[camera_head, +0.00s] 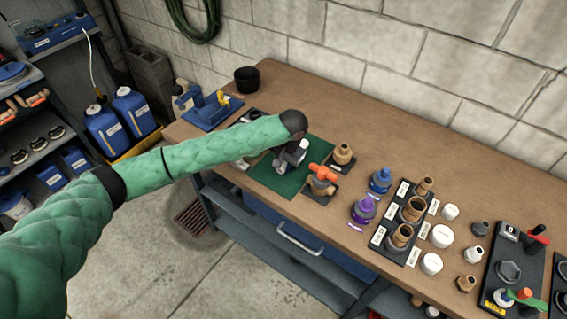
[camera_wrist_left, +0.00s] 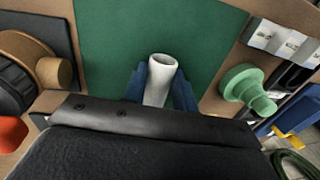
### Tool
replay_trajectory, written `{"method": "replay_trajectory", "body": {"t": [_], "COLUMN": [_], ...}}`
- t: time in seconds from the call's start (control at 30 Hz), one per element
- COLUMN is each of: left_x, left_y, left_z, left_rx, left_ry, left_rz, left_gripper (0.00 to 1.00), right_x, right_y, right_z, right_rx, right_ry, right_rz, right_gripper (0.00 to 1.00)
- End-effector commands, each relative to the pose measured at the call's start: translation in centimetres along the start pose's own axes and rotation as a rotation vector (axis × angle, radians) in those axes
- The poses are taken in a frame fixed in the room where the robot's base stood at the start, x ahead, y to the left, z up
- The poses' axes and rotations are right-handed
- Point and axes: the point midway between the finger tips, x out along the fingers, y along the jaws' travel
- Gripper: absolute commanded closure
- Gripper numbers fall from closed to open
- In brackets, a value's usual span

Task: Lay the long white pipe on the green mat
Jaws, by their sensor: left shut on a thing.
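The green mat (camera_head: 268,180) lies near the front edge of the workbench, and it also fills the upper middle of the left wrist view (camera_wrist_left: 205,35). My left gripper (camera_head: 290,160) is over the mat, partly hidden by its own arm in the head view. In the left wrist view, its blue fingers (camera_wrist_left: 160,90) are shut on the white pipe (camera_wrist_left: 158,80). The pipe's open end points away from the wrist, with green mat behind it. Most of its length is hidden, and I cannot tell whether it touches the mat. My right gripper is not in view.
An orange-handled valve (camera_head: 321,175) and a brass fitting (camera_head: 342,155) stand just right of the mat. A green fitting (camera_wrist_left: 248,88) shows beside the mat in the wrist view. Purple and blue bottles, a fittings board (camera_head: 408,222) and white caps crowd the right.

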Motion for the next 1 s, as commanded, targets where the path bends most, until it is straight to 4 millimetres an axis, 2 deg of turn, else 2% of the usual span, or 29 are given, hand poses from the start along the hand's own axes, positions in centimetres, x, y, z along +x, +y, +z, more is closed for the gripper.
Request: {"method": "replay_trajectory", "body": {"t": [0.03, 0.07, 0.47, 0.6, 1.0], "left_x": [0.0, 0.0, -0.6, -2.3, -8.6], "left_y": [0.0, 0.0, 0.0, 0.1, 0.0], "left_z": [0.0, 0.0, 0.0, -0.1, -0.1], "left_rx": [0.000, 0.000, 0.001, 0.002, 0.000], "left_ry": [0.000, 0.000, 0.000, 0.003, 0.002], "left_rz": [0.000, 0.000, 0.001, 0.000, 0.001], "left_gripper": [0.68, 0.63, 0.63, 0.63, 0.63], "right_x": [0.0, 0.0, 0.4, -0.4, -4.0], "right_y": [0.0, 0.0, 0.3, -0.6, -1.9], "right_z": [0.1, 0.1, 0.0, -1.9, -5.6], "right_rx": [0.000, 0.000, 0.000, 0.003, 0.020], "right_ry": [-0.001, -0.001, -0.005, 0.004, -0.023], "right_rz": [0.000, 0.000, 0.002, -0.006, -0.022], "right_gripper": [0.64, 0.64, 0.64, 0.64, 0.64]}}
